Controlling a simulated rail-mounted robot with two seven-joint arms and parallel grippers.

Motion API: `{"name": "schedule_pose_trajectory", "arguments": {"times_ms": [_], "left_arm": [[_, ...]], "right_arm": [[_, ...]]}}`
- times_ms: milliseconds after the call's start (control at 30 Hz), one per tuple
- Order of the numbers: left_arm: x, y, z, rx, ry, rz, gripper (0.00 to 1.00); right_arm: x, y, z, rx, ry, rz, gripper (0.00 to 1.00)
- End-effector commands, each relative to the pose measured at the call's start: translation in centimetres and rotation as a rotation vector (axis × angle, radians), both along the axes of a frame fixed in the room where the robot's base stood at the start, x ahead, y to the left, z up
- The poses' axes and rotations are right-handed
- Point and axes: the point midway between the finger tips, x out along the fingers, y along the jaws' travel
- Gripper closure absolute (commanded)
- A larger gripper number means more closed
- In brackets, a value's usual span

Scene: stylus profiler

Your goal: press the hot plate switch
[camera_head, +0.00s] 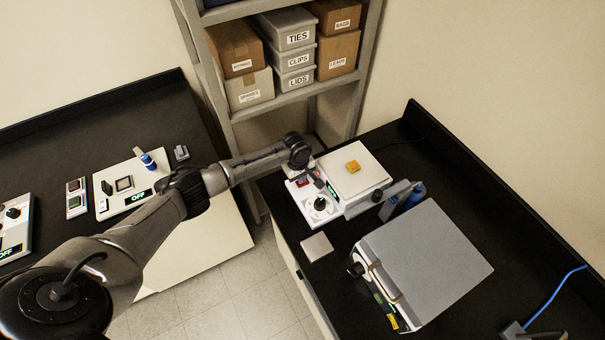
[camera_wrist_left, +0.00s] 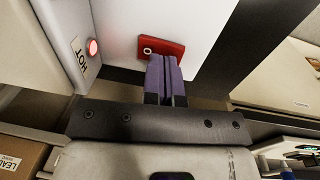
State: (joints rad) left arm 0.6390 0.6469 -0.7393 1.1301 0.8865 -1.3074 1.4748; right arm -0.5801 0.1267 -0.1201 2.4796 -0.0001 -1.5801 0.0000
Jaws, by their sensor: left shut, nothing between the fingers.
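The hot plate (camera_head: 340,180) stands on the right-hand black bench, with a pale top, a front panel with a black knob and a green display. Its red switch (camera_head: 302,183) is on the panel left of the display. In the left wrist view the red rocker switch (camera_wrist_left: 176,44) with a white ring mark lies just beyond my fingertips, which overlap its lower edge. My left gripper (camera_head: 316,177) is shut and empty over the panel; its fingers also show in the left wrist view (camera_wrist_left: 165,62). I cannot tell whether they touch the switch. My right gripper is out of view.
A glowing red lamp (camera_wrist_left: 93,47) sits beside a label reading HOT. A large grey-lidded device (camera_head: 430,260) and a light square pad (camera_head: 317,247) are nearby. Shelves with boxes (camera_head: 295,55) stand behind.

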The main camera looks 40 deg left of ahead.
Motion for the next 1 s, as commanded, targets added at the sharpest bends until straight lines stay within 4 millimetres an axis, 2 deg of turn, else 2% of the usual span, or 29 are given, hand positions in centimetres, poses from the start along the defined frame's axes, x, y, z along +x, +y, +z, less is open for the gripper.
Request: {"name": "schedule_pose_trajectory", "arguments": {"times_ms": [467, 567, 867, 900, 1000], "left_arm": [[-0.1, 0.0, 0.4, 0.0, 0.0, 0.001, 1.0], [0.0, 0.0, 1.3, -0.001, -0.001, 0.001, 1.0], [0.3, 0.0, 5.0, -0.001, 0.0, 0.003, 1.0], [0.5, 0.0, 5.3, -0.001, -0.003, 0.002, 1.0], [0.7, -0.1, 7.4, 0.0, -0.004, 0.001, 1.0]], "right_arm": [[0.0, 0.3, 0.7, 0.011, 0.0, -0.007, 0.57], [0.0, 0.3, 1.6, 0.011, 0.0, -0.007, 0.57], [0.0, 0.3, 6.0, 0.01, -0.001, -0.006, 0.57], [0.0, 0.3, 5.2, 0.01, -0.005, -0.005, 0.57], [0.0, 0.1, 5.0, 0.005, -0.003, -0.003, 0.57]]}}
